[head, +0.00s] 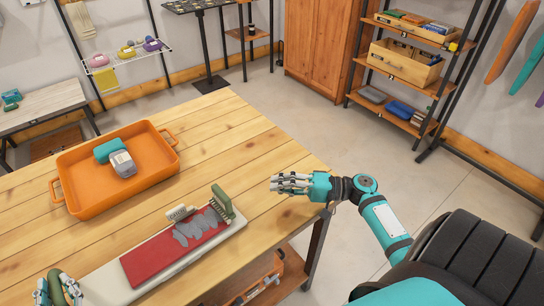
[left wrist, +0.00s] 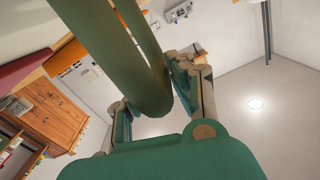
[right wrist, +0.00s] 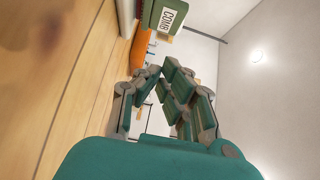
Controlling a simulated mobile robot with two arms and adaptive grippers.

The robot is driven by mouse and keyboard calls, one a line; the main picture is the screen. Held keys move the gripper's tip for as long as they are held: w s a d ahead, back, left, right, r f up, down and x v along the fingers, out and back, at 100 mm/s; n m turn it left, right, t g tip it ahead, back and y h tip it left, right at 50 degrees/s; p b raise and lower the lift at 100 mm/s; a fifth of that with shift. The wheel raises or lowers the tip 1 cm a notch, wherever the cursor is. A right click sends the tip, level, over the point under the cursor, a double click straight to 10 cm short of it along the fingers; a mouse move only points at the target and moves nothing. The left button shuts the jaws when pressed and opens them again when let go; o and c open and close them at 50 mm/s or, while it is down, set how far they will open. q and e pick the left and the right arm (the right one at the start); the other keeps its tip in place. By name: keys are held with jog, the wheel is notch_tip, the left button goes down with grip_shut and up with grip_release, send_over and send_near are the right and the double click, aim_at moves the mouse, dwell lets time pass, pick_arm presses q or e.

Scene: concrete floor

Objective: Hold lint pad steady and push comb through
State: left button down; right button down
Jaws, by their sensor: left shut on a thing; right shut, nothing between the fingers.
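The red lint pad (head: 150,258), with grey lint on its right part, lies on a pale board (head: 205,247) on the table. A green upright comb part (head: 222,203) stands at the pad's right end. The right wrist view shows a green block labelled COMB (right wrist: 168,16) at the top. My left gripper (head: 58,288) is at the board's left end, shut on a dark green handle that shows as a loop in the left wrist view (left wrist: 145,60). My right gripper (head: 290,183) is shut and empty, over the table's right edge, apart from the comb and to its right.
An orange tray (head: 75,198) holding a teal and grey item stands at the table's back left. A small pale piece (head: 180,212) stands at the pad's back edge. Bare wooden tabletop (head: 215,125) lies behind the board. Shelves (head: 400,85) stand far off.

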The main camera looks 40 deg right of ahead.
aim_at(222, 201)
pick_arm(q)
jog(key=shift+f, duration=0.35)
pick_arm(e)
jog(key=x, duration=0.7)
jog(key=shift+w+a, duration=0.15)
jog(key=shift+w, duration=0.1)
jog(key=shift+a, duration=2)
